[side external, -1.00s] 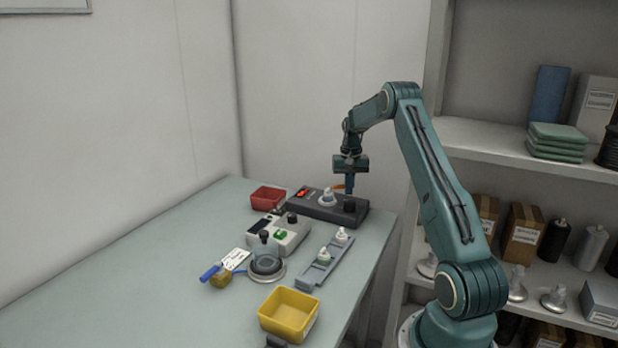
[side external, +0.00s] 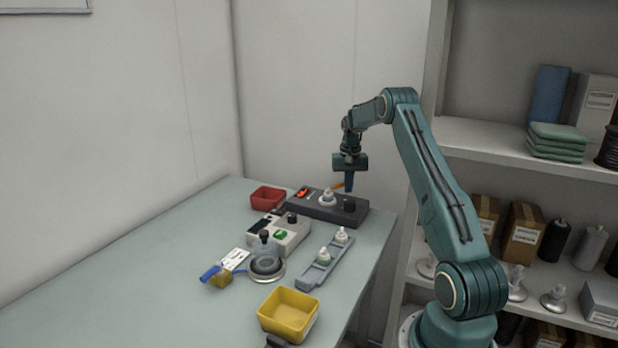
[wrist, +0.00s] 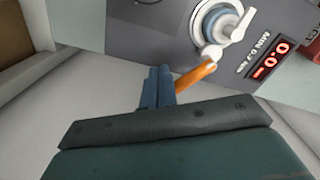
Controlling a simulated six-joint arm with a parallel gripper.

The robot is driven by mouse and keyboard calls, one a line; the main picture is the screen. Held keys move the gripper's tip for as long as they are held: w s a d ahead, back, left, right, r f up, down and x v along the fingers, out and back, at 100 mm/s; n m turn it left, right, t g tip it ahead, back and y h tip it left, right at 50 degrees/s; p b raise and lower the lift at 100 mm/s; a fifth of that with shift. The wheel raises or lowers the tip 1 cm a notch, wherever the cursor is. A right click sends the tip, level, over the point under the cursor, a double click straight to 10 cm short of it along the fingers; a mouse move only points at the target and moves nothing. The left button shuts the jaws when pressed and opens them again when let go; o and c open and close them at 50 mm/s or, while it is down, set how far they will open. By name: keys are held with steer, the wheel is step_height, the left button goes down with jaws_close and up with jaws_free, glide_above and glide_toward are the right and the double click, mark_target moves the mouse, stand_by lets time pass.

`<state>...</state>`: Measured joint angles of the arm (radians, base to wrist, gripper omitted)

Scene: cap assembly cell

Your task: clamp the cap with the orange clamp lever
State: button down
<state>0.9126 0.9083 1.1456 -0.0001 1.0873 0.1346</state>
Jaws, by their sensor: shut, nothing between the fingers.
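The orange clamp lever (wrist: 195,77) sticks out from the dark station box (wrist: 150,30) in the wrist view. In the side view the lever (side external: 338,185) shows as a small orange bar beside my gripper. The white cap (wrist: 222,22) with a blue-grey ring sits in the round seat on the box; it also shows in the side view (side external: 327,197). My gripper (wrist: 158,80) is shut and empty. Its blue fingers are close beside the lever's outer end; I cannot tell whether they touch it.
The box carries a red lit display (wrist: 268,60) and a black knob (side external: 349,205). A grey rail (side external: 316,268) with two white-topped parts, a light grey device (side external: 290,238), a red bin (side external: 267,196) and a yellow bin (side external: 288,312) stand nearby. The table's left side is clear.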

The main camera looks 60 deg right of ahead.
steer(key=shift+w+d, duration=0.15)
steer(key=shift+d, duration=0.05)
stand_by(0.4)
steer(key=shift+w+d, duration=0.35)
steer(key=shift+w, duration=0.05)
stand_by(0.4)
steer(key=shift+w+d, duration=0.2)
steer(key=shift+w, duration=0.2)
stand_by(0.4)
steer(key=shift+w+d, duration=0.1)
steer(key=shift+r, duration=0.1)
stand_by(0.4)
